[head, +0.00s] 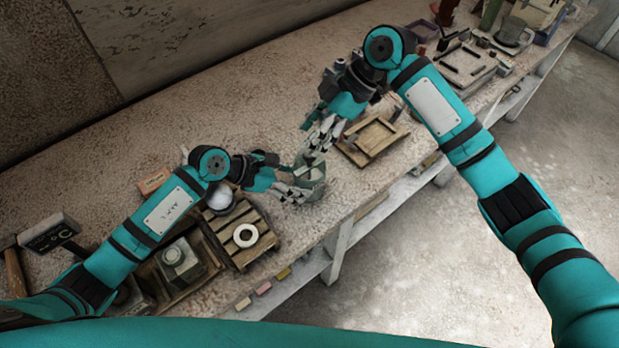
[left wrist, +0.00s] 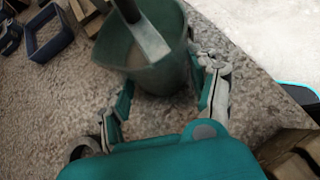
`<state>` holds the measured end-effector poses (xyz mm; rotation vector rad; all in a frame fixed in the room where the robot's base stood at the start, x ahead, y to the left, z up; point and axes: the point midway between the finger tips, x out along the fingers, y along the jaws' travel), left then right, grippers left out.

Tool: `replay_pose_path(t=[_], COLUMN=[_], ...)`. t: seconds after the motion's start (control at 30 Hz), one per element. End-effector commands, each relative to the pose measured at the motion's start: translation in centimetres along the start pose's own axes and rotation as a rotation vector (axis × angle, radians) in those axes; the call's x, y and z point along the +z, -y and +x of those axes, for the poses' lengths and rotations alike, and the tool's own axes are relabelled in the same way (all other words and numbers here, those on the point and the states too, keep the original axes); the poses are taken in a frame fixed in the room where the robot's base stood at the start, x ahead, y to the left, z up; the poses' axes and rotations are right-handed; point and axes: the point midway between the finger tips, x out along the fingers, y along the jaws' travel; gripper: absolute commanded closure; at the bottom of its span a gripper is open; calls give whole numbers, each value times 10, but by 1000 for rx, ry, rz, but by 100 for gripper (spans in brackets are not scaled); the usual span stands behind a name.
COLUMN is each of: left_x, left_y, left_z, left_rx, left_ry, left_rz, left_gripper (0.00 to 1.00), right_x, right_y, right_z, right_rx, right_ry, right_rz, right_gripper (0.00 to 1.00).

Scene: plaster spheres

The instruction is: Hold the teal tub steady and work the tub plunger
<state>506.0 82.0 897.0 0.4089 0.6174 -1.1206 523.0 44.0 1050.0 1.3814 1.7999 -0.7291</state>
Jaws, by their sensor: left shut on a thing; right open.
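The teal tub (head: 318,182) stands on the bench near its front edge, small and partly covered by my left fingers in the head view. The left wrist view shows the open-topped tub (left wrist: 160,76) between my left fingers. A grey flat bar, likely the tub plunger (left wrist: 144,32), reaches down into it; its top is out of that view. My left gripper (head: 303,190) is shut on the tub's side. My right gripper (head: 318,142) is open, just above the tub; I cannot tell whether it touches the plunger.
A wooden frame (head: 373,140) lies to the right. Coloured blocks (head: 264,288) line the front edge. The bench behind the tub is clear.

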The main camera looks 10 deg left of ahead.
Motion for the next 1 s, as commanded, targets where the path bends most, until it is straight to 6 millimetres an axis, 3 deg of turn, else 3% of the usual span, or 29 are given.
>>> replay_pose_path(t=[0.43,0.8,1.0], left_x=[1,1,1], left_y=[-1,-1,0], left_z=[0,0,0], left_rx=[2,2,1], left_ry=[2,2,2], left_rz=[1,0,0], left_gripper=[67,67,67], right_x=[-1,-1,0], right_y=[0,-1,-1], right_z=[-8,-81,-111], right_rx=[1,4,1], right_ry=[0,0,1], right_rz=[-1,1,1], right_gripper=[50,50,50])
